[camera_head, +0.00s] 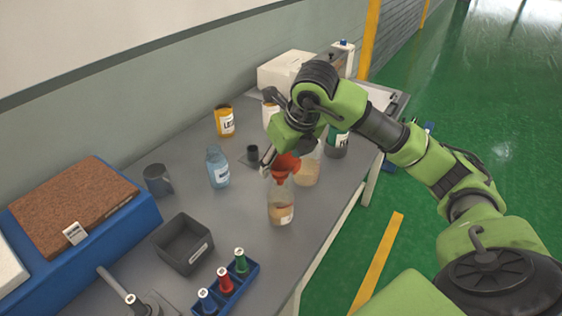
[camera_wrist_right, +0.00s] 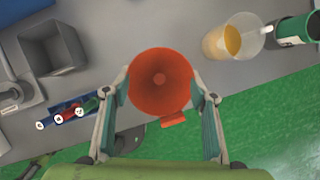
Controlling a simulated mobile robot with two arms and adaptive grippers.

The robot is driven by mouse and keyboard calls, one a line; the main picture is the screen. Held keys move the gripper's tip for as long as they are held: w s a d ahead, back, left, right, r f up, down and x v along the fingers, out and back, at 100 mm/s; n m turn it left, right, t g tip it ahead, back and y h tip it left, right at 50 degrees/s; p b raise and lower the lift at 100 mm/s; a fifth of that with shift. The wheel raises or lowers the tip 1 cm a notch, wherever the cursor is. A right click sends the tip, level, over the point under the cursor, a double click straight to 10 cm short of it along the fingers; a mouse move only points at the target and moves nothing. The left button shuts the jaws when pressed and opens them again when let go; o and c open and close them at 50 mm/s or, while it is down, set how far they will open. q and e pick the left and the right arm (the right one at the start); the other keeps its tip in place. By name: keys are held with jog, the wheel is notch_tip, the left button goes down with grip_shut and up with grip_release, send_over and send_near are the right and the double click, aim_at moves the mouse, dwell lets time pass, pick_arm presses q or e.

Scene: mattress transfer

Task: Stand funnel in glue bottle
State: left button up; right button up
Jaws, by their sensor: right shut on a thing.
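The orange-red funnel (camera_head: 287,164) is in my right gripper (camera_head: 278,155), whose fingers are shut on it. In the right wrist view the funnel's round mouth (camera_wrist_right: 160,82) faces the camera between the fingers of the right gripper (camera_wrist_right: 161,76). In the head view the funnel is at the top of a clear bottle (camera_head: 281,205) with a pale label and amber contents. The bottle stands upright on the table. I cannot tell whether the spout is inside its neck. In the right wrist view the funnel hides the bottle. My left gripper is not in view.
A clear container (camera_head: 308,172) with tan contents stands close behind the bottle. A blue bottle (camera_head: 217,168), a small dark cup (camera_head: 253,154) and an orange jar (camera_head: 224,122) stand further left. A grey bin (camera_head: 183,243) and blue marker rack (camera_head: 247,281) are nearer. The table's right edge is close.

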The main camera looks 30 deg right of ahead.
jog(key=shift+f+b, duration=1.25)
jog(key=shift+f, duration=0.2)
jog(key=o, duration=1)
jog(key=shift+r, duration=0.1)
jog(key=v, duration=1.2)
